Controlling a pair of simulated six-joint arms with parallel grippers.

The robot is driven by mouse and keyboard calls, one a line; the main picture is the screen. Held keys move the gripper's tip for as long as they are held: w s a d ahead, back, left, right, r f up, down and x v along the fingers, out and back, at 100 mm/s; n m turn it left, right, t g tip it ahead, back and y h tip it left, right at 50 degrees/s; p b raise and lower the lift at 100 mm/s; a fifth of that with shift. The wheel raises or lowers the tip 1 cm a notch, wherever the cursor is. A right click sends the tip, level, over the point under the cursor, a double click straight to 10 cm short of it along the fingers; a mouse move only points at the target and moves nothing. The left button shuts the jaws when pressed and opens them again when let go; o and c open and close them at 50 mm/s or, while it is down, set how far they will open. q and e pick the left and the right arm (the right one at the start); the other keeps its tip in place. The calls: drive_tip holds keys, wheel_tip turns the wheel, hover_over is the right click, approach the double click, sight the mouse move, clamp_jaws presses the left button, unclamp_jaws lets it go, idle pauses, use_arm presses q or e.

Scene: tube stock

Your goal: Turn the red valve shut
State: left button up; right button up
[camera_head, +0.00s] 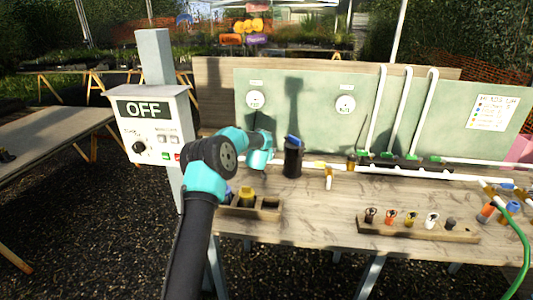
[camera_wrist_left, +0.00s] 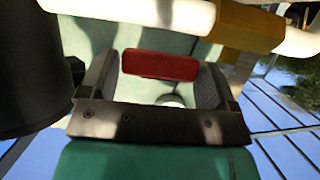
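The red valve handle (camera_wrist_left: 160,65) shows in the left wrist view as a short red bar. It lies between the two fingers of my left gripper (camera_wrist_left: 160,80), with one end near each finger. The fingers are wide apart, and I see no clear grip on the handle. In the head view my left wrist (camera_head: 262,150) reaches over the bench beside the black cylinder; its fingers and the red handle are hidden there. My right gripper is in neither view.
A black cylinder with a blue top (camera_head: 293,158) stands close to the right of my left wrist. White pipe (camera_wrist_left: 140,12) and a yellow fitting (camera_wrist_left: 250,27) run close by the handle. A grey control box reading OFF (camera_head: 150,130) stands left. A wooden rack (camera_head: 418,229) lies at the bench front.

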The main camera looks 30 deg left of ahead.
use_arm(q)
drive_tip(key=c, duration=1)
drive_tip(key=shift+o, duration=0.2)
drive_tip(key=shift+d, duration=0.1)
